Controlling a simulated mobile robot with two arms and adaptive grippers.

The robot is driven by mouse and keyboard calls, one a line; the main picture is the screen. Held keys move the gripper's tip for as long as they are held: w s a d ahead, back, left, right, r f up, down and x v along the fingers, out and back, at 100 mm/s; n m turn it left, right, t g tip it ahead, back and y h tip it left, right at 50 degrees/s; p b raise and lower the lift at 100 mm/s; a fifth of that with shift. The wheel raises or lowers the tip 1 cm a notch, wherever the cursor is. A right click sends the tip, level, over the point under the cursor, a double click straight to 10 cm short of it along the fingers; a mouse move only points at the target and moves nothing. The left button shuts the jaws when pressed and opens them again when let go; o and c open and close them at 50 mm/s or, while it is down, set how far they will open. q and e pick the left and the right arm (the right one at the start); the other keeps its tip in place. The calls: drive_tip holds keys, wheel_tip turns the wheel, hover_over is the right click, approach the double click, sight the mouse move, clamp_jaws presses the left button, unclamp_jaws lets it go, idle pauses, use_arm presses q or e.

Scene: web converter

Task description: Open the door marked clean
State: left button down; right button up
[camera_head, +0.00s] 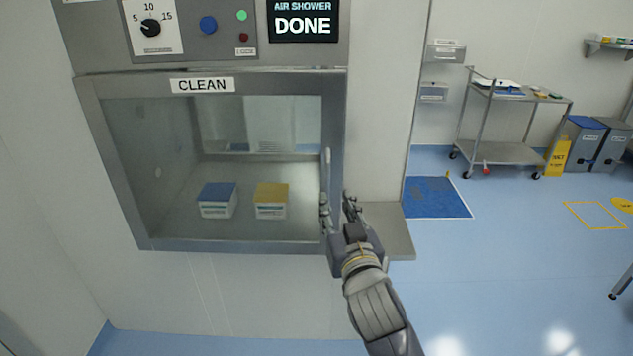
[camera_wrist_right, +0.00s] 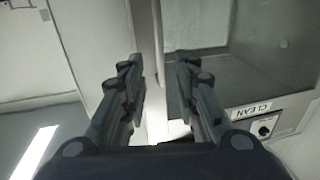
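The door marked CLEAN (camera_head: 213,244) is a grey metal frame around a clear window, and it looks shut. Its label (camera_head: 202,85) is at the top of the frame. A pale vertical bar handle (camera_head: 327,165) stands on the door's right side. My right gripper (camera_head: 337,196) is at the handle's lower end, fingers pointing up toward it. In the right wrist view, my right gripper (camera_wrist_right: 159,65) has its fingers apart, with the handle (camera_wrist_right: 158,40) showing in the gap between them. I cannot tell whether a finger touches it. My left gripper is not in view.
Behind the window are a blue-topped box (camera_head: 217,208) and a yellow-topped box (camera_head: 271,210). Above, a display (camera_head: 303,20) reads AIR SHOWER DONE, beside a dial (camera_head: 150,27). A grey ledge (camera_head: 392,235) juts out right of the door. Open floor lies to the right.

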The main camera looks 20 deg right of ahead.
sight(328, 184)
drive_tip(key=w, duration=0.2)
drive_tip(key=w+p, duration=0.1)
drive_tip(key=w, duration=0.2)
drive_tip(key=w+p, duration=0.1)
drive_tip(key=w, duration=0.2)
drive_tip(key=shift+w+d, duration=0.15)
drive_tip(key=shift+d, duration=0.2)
drive_tip(key=shift+w+d, duration=0.1)
drive_tip(key=shift+w, duration=0.65)
drive_tip(key=shift+f, duration=0.1)
clamp_jaws()
